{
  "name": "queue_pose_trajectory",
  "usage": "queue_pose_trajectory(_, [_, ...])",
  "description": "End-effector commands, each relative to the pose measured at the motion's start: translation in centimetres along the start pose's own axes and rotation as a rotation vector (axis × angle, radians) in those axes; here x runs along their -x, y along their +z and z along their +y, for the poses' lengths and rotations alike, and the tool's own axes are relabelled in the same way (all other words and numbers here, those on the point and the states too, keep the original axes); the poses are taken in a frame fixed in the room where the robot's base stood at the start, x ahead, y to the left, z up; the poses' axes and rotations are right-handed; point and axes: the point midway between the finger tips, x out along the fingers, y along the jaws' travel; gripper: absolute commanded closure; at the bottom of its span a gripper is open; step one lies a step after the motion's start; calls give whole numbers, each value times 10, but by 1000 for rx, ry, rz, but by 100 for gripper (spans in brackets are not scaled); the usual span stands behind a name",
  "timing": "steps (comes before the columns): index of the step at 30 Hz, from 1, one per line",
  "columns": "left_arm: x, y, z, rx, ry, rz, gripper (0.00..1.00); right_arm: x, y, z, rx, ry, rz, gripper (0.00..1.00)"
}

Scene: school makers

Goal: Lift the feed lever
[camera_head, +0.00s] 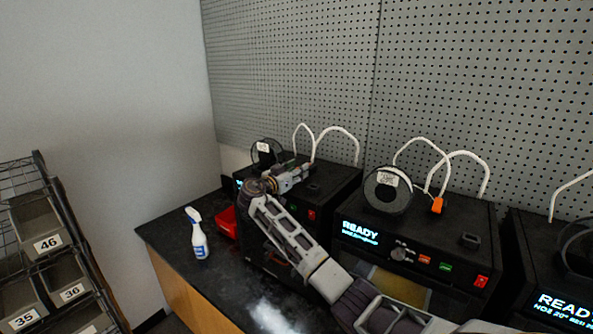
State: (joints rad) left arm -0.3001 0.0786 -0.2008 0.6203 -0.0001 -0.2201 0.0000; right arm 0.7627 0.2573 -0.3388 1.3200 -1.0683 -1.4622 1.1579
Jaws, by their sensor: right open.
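Three black 3D printers stand along the dark counter. The middle printer (450,250) has an orange lever-like piece (437,205) at the foot of its white tube; I take this to be a feed lever. On the left printer (338,184) the matching spot lies behind my right gripper, and I cannot make out a lever there. My right arm reaches in from the lower right across the printer fronts. My right gripper (301,172) is open, just above the left printer's top, beside its white tubes. Whether it touches anything is unclear. My left gripper is not in view.
A spray bottle (197,236) and a red bin (229,222) stand on the counter (172,238) left of the printers. Spools (388,190) and looping white tubes (470,153) rise above the printers. A pegboard (300,70) is behind. A rack with numbered bins (40,222) stands far left.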

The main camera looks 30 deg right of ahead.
Motion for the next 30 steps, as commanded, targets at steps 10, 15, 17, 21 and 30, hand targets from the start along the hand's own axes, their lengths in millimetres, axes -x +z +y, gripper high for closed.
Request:
queue_pose_trajectory(10, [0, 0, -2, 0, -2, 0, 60, 0, 0, 0, 0, 0, 0, 91])
queue_pose_trajectory(15, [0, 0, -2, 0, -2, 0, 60, 0, 0, 0, 0, 0, 0, 100])
queue_pose_trajectory(17, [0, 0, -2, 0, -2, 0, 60, 0, 0, 0, 0, 0, 0, 100])
queue_pose_trajectory(21, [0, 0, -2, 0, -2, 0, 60, 0, 0, 0, 0, 0, -1, 100])
queue_pose_trajectory(30, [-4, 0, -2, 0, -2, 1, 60, -2, -1, -6, -1, -1, -17, 100])
